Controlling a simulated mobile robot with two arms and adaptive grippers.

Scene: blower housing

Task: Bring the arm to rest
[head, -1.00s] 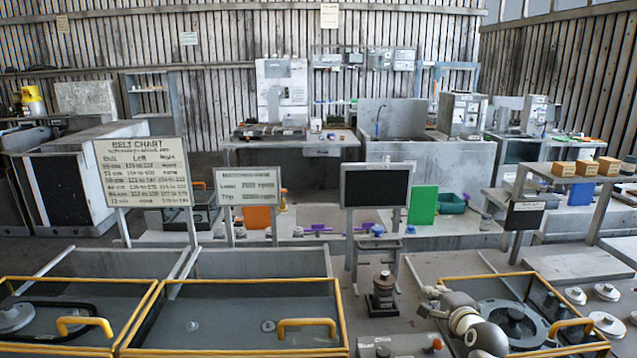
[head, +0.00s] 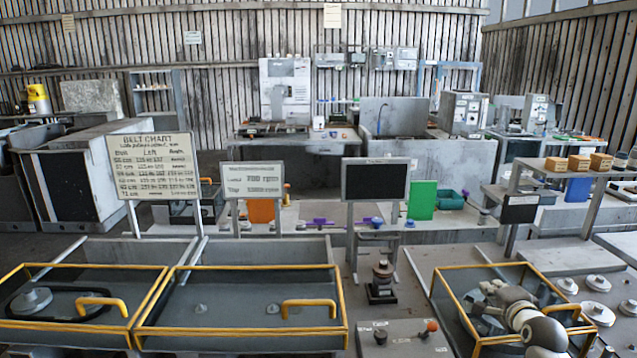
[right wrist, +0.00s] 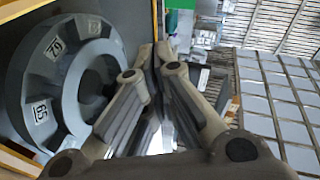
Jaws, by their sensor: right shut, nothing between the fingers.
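My right arm enters the head view at the lower right, over the yellow-framed right housing. My right gripper (head: 482,300) is above this housing. In the right wrist view the fingers (right wrist: 158,52) come together with nothing between them. A grey stepped wheel with number labels such as 62 and 65 (right wrist: 60,75) lies to the left of the fingers, apart from them. In the head view my arm and gripper hide much of the housing's inside. My left arm and gripper are not in view.
The right housing's yellow frame (head: 452,312) and yellow handle (head: 562,305) are close around my right arm. Pale discs (head: 596,283) lie to its right. A dark post on a base (head: 382,282) and a grey box with an orange knob (head: 405,340) stand to its left.

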